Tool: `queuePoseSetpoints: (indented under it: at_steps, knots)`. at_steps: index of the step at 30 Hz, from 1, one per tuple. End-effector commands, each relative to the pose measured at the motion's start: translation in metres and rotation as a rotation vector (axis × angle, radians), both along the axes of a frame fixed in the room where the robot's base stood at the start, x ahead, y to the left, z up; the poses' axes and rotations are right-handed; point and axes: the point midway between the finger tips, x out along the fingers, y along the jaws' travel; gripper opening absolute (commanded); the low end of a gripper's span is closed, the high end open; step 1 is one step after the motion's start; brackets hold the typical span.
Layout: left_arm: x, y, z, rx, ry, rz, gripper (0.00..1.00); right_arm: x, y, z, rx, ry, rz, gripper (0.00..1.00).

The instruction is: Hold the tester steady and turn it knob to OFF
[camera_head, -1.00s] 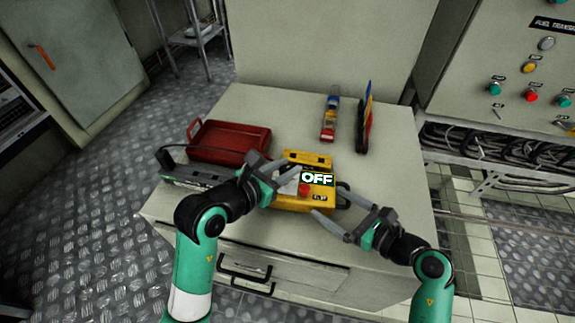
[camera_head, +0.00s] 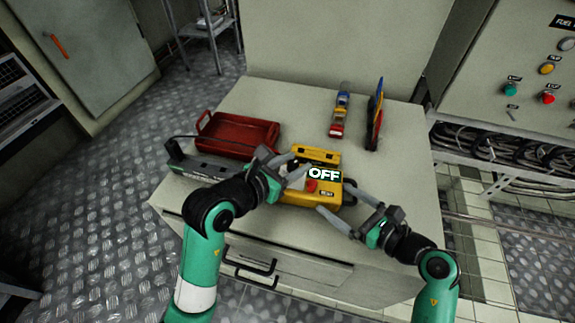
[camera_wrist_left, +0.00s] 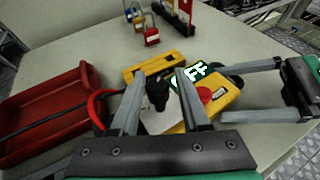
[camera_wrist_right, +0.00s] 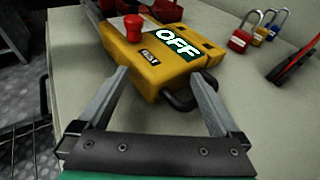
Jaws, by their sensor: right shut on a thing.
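The yellow tester (camera_head: 297,197) lies on the cabinet top, with a red button (camera_head: 311,186) and a label reading OFF (camera_head: 324,174). Its black knob (camera_wrist_left: 157,93) shows in the left wrist view, between the fingers of my left gripper (camera_head: 300,166). Those fingers stand apart, with visible gaps beside the knob. My right gripper (camera_head: 333,197) is closed across the tester's right end, one finger at the front face and one by the black handle (camera_wrist_right: 192,92).
A red case (camera_head: 235,135) sits behind left, beside a grey device (camera_head: 195,167) with a cable. Several coloured padlocks (camera_head: 340,112) and a rack of flat coloured items (camera_head: 375,115) stand at the back. Free surface lies between them and the tester.

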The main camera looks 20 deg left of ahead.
Motion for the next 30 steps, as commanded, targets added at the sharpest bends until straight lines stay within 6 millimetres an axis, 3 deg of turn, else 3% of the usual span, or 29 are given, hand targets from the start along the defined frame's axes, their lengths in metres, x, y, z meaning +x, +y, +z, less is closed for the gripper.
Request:
queuePoseSetpoints:
  at_steps: [1, 15, 26, 30]
  knots:
    - [-0.003, 0.002, 0.0, 0.0, -0.002, 0.001, 0.46, -0.005, 0.001, -0.018, -0.013, 0.04, 0.007, 0.68]
    - [-0.084, 0.037, 0.038, -0.003, -0.004, 0.0, 0.46, -0.005, 0.001, -0.018, -0.012, 0.041, 0.006, 0.68]
    - [-0.096, 0.041, 0.043, -0.003, -0.001, -0.001, 0.46, -0.005, 0.001, -0.018, -0.012, 0.041, 0.005, 0.68]
    - [-0.096, 0.041, 0.042, 0.015, -0.009, -0.009, 0.64, -0.005, 0.001, -0.018, -0.012, 0.041, 0.005, 0.68]
